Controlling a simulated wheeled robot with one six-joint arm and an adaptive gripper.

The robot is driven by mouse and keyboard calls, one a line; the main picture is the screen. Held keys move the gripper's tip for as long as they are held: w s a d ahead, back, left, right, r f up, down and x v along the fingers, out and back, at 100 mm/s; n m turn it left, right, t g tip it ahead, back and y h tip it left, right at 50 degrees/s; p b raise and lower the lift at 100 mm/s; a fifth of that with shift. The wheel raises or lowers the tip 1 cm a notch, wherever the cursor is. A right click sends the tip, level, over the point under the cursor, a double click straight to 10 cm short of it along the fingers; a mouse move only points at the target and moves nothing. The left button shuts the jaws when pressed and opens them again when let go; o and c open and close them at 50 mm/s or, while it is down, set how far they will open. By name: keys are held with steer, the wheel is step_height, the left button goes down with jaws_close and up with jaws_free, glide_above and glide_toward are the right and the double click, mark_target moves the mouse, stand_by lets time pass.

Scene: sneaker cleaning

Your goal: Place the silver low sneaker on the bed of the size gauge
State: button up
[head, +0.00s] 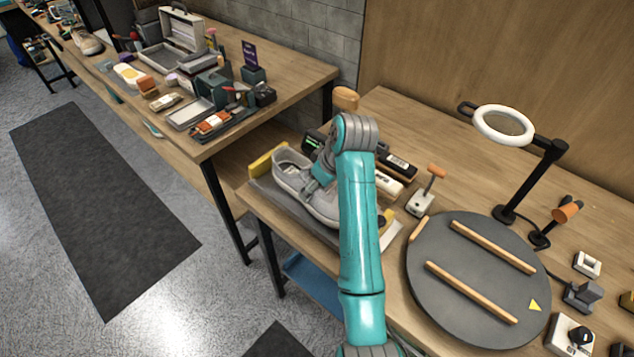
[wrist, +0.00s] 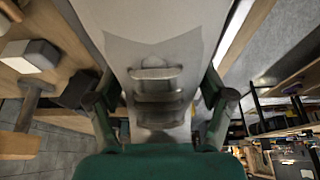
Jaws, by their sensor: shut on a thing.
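The silver low sneaker (head: 291,173) is in the head view, at the left corner of the near table, with its opening up and its toe end partly behind my arm. My gripper (head: 323,174) is shut on it; in the wrist view the fingers of my gripper (wrist: 158,112) stand on both sides of the sneaker (wrist: 150,25). The size gauge (head: 284,206) is a dark grey slab with a yellow end block, directly under the sneaker in the head view. I cannot tell whether the sole touches its bed. My arm hides part of the gauge.
Right of my arm lies a round grey turntable (head: 470,290) with wooden bars. Behind it stands a ring lamp (head: 503,125). A wooden-handled tool (head: 424,195) stands between arm and turntable. Another table (head: 290,80) at the back left carries cases and brushes.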

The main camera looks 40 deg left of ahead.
steer(key=shift+f, duration=0.15)
steer(key=o, duration=1.4)
steer(key=shift+f, duration=0.1)
steer(key=shift+c, duration=0.2)
